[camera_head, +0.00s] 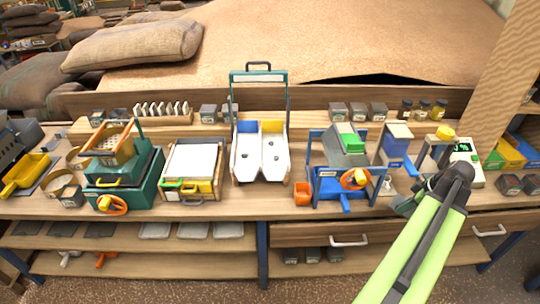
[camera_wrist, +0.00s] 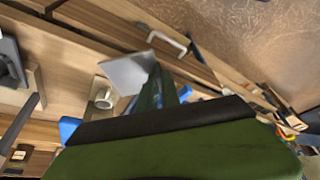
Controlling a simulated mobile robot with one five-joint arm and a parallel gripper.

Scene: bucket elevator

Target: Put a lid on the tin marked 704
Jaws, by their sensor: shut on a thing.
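My gripper (camera_head: 408,205) is at the front edge of the bench on the right, in front of the blue stand. It is shut on what looks like a thin grey square lid, which shows in the wrist view (camera_wrist: 128,72); the jaws themselves are mostly hidden there. Small dark square tins with pale labels stand in groups: back right (camera_head: 378,111), back middle (camera_head: 208,114), far right (camera_head: 508,184), left (camera_head: 71,196) and under the bench (camera_head: 312,255). Their numbers are too small to read, so I cannot tell which is 704. Flat grey plates (camera_head: 193,230) lie on the lower left shelf.
A blue machine with an orange wheel (camera_head: 354,179) stands left of my gripper. A white two-channel tray (camera_head: 260,160), a white-topped box (camera_head: 190,167) and a green machine (camera_head: 125,170) fill the middle and left. Drawer handles (camera_head: 349,241) project below the bench.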

